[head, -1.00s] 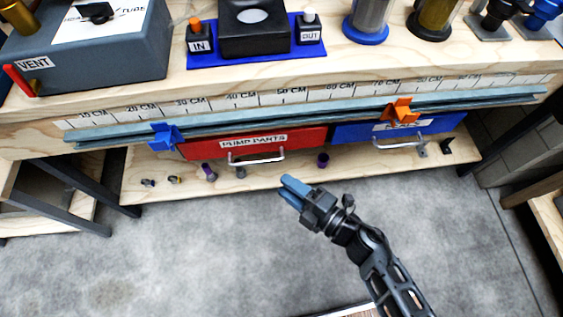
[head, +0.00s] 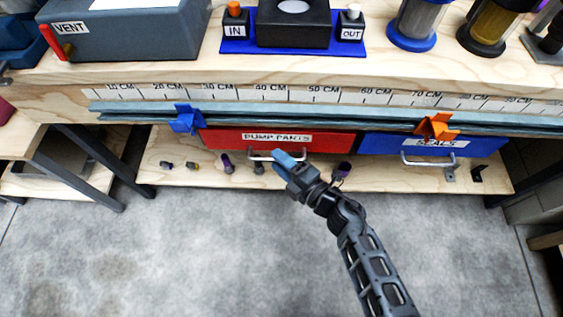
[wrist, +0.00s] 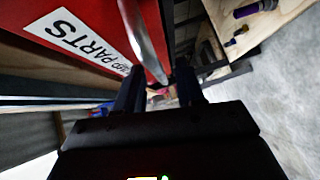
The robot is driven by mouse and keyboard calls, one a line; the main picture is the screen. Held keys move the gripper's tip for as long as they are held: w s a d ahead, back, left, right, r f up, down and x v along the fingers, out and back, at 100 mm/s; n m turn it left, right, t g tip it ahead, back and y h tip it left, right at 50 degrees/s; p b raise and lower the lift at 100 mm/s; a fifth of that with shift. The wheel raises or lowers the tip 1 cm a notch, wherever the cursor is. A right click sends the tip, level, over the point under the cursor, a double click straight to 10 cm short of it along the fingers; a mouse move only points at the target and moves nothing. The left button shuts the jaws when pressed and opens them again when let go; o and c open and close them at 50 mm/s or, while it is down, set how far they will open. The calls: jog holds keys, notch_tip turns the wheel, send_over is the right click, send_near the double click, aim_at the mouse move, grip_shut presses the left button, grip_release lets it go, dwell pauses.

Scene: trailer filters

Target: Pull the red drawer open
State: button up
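The red drawer (head: 225,139) with the "PUMP PARTS" label sits under the bench top and looks shut. Its silver bar handle (head: 258,155) runs along the front. My gripper (head: 283,158) is at the right part of this handle in the head view, its blue fingertips overlapping the bar. In the wrist view the red drawer front (wrist: 85,15) fills the upper left. The handle (wrist: 148,45) runs down toward the gap between the two dark fingers of my gripper (wrist: 158,88). The fingers are apart. I cannot tell whether they touch the bar.
A blue drawer (head: 375,144) labelled "SEALS" is to the right. A rail with a blue clamp (head: 187,119) and an orange clamp (head: 437,126) runs above the drawers. Small parts lie on the lower wooden shelf (head: 210,178). The grey floor in front is open.

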jog(key=shift+c, duration=0.3)
grip_shut()
dwell(0.4)
